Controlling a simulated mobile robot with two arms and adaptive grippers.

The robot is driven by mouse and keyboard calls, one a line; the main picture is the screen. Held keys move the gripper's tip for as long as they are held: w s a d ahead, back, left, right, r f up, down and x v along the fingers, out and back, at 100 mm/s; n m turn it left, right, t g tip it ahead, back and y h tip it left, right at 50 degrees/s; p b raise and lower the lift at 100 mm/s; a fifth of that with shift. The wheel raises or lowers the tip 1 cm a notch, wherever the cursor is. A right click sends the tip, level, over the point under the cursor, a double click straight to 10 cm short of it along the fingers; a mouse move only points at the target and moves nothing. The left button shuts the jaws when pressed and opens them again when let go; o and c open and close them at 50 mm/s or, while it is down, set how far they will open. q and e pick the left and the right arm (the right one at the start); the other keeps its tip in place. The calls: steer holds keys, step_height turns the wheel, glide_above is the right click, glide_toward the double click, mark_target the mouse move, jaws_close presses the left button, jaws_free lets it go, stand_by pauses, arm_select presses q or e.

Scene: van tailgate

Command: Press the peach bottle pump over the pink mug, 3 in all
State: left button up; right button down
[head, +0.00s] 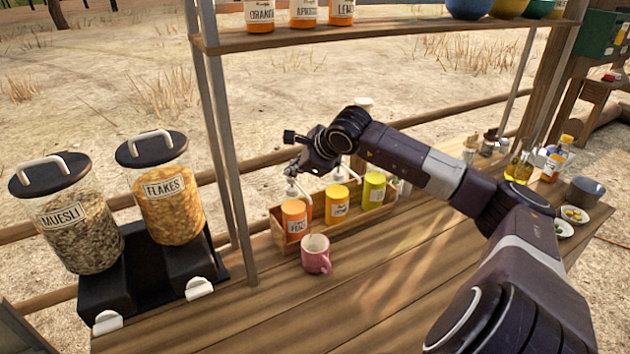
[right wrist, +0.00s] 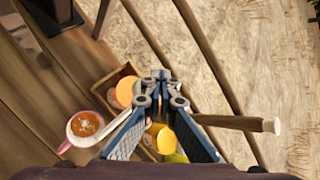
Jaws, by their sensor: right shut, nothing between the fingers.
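The peach bottle (head: 294,222) is the left one in a wooden tray, with a white pump on top. The pink mug (head: 316,254) stands upright on the table just in front of it. In the right wrist view the mug (right wrist: 71,137) holds something orange-brown. My right gripper (head: 290,170) is shut and empty, just above the peach bottle's pump; I cannot tell whether it touches it. In the right wrist view the closed fingertips (right wrist: 161,76) are beside the peach bottle's orange top (right wrist: 127,91), and the fingers partly hide the tray. My left gripper is out of view.
An orange-yellow bottle (head: 337,204) and a yellow-green bottle (head: 374,190) share the wooden tray (head: 335,230). Cereal dispensers (head: 165,205) stand at left. A shelf (head: 400,33) spans above. Bowls and small bottles sit at far right. The table front is clear.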

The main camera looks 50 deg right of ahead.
mark_target(292, 180)
steer(key=shift+s+f, duration=0.1)
steer(key=shift+f, duration=0.4)
steer(key=shift+r, duration=0.4)
steer(key=shift+d+r+p, duration=0.1)
steer(key=shift+r+p, duration=1.4)
steer(key=shift+r, duration=1.6)
steer(key=shift+w, duration=0.2)
